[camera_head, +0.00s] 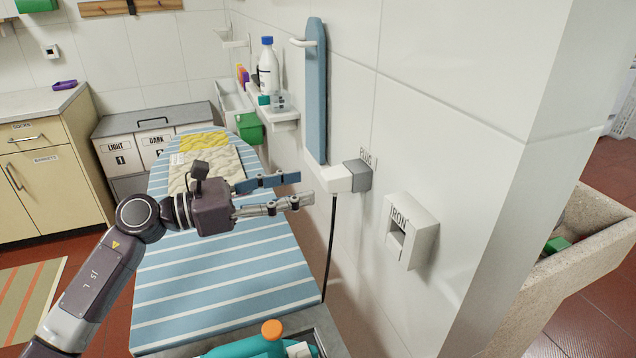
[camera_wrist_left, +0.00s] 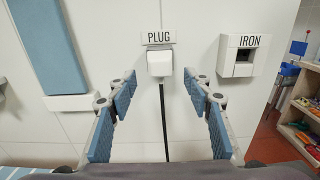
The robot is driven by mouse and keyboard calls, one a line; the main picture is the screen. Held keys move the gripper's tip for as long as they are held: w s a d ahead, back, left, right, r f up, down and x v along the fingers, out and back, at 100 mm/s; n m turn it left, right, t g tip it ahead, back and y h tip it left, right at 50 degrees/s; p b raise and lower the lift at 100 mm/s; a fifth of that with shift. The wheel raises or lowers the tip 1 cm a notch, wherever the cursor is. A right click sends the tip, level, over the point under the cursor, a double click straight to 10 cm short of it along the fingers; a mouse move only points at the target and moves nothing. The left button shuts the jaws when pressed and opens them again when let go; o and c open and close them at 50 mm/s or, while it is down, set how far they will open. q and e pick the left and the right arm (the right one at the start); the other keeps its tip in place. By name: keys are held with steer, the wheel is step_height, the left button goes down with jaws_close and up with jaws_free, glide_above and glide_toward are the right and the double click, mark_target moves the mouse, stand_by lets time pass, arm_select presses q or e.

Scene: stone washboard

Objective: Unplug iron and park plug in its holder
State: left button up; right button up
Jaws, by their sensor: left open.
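The white plug (camera_head: 333,179) sits against a grey box (camera_head: 359,175) on the wall under the PLUG label; the plug also shows in the left wrist view (camera_wrist_left: 159,64). Its black cord (camera_head: 330,245) hangs straight down. To the right is a white wall box labelled IRON (camera_head: 421,235), with an empty square opening; it also shows in the left wrist view (camera_wrist_left: 241,62). My left gripper (camera_head: 304,188) is open and empty, pointing at the plug. In the left wrist view its fingers lie either side of the plug's line, short of it. My right gripper is not seen.
A striped ironing board (camera_head: 220,285) lies below my left arm, with folded cloths (camera_head: 205,160) at its far end. A blue narrow board (camera_head: 316,95) hangs left of the plug. A teal object with an orange knob (camera_head: 272,330) is at the bottom edge. A stone basin (camera_head: 585,240) stands right.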

arm_select(q)
steer(key=shift+v, duration=2.55)
